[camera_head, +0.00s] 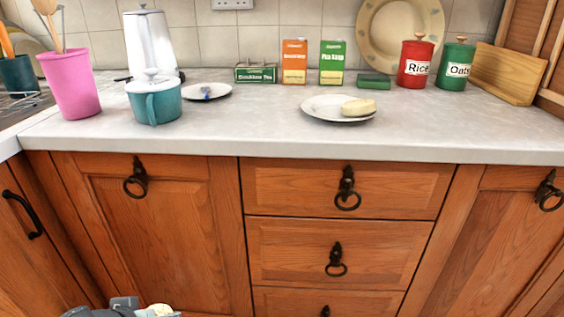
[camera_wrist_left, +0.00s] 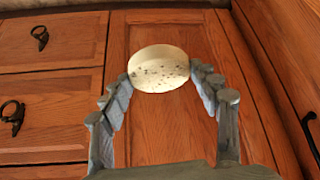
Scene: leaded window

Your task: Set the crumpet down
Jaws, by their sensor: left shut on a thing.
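The crumpet (camera_wrist_left: 158,68) is a pale round disc with small dark holes in its face. My left gripper (camera_wrist_left: 160,80) is shut on it, with a finger on each side, in front of a wooden cupboard door. In the head view the left gripper (camera_head: 126,308) is at the bottom edge, mostly cut off, with the pale edge of the crumpet (camera_head: 160,311) beside it. It is well below the counter top (camera_head: 270,125). My right gripper is in neither view.
A white plate (camera_head: 313,107) bears a pale rounded piece (camera_head: 358,107). A smaller plate (camera_head: 219,91) holds a small blue thing. A teal pot (camera_head: 154,104) and pink cup (camera_head: 72,90) stand left. Boxes and canisters line the back. The front counter strip is clear.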

